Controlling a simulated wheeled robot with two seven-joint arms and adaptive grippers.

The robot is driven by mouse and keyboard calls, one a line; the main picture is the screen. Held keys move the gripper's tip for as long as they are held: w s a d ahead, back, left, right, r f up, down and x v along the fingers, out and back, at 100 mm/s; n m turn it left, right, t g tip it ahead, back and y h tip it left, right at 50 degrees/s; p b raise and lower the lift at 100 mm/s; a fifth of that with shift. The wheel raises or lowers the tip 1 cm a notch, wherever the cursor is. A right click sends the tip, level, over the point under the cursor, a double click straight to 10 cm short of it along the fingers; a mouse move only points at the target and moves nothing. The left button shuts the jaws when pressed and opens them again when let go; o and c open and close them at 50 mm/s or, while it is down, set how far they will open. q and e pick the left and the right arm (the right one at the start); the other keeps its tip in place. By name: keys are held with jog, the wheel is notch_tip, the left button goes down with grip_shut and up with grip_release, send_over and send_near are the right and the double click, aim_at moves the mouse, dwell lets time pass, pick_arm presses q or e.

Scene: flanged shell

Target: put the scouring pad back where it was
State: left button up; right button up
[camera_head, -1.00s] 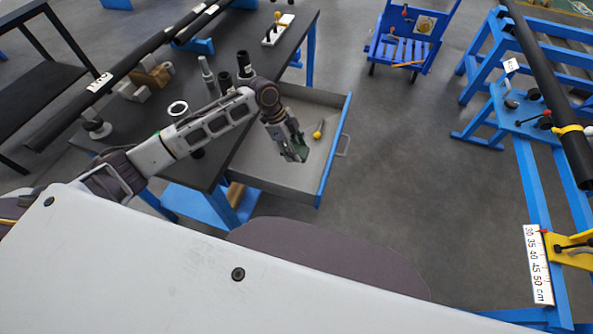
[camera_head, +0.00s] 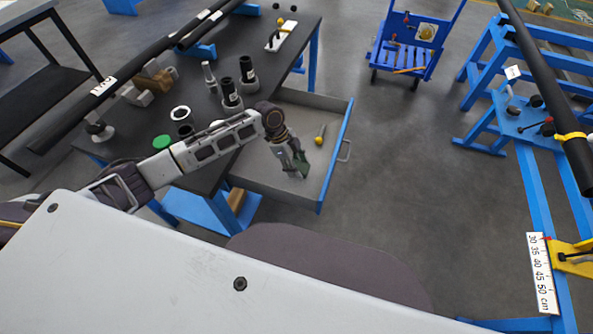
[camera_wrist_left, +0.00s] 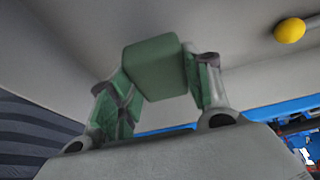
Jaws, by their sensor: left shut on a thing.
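The scouring pad (camera_wrist_left: 153,66) is a green block held between the two fingers of my left gripper (camera_wrist_left: 156,82) in the left wrist view. In the head view, my left gripper (camera_head: 300,167) points down inside the open drawer (camera_head: 262,182), near its front side. The dark green shape at the fingertips is small there, so the pad's edges are hard to make out. The wrist view shows grey drawer surfaces around the pad; whether it touches the bottom I cannot tell. My right gripper is not in view.
A tool with a yellow end (camera_head: 320,135) lies in the drawer, right of my gripper. Floor right of the drawer is clear.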

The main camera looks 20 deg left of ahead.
pick_arm(q)
jog(key=shift+f, duration=0.65)
notch_tip(320, 180, down, 2)
jog(key=shift+f, duration=0.3)
jog(key=o, duration=0.9)
jog(key=shift+a+r, duration=0.15)
jog(key=shift+r, duration=0.2)
jog(key=shift+v, duration=5.7)
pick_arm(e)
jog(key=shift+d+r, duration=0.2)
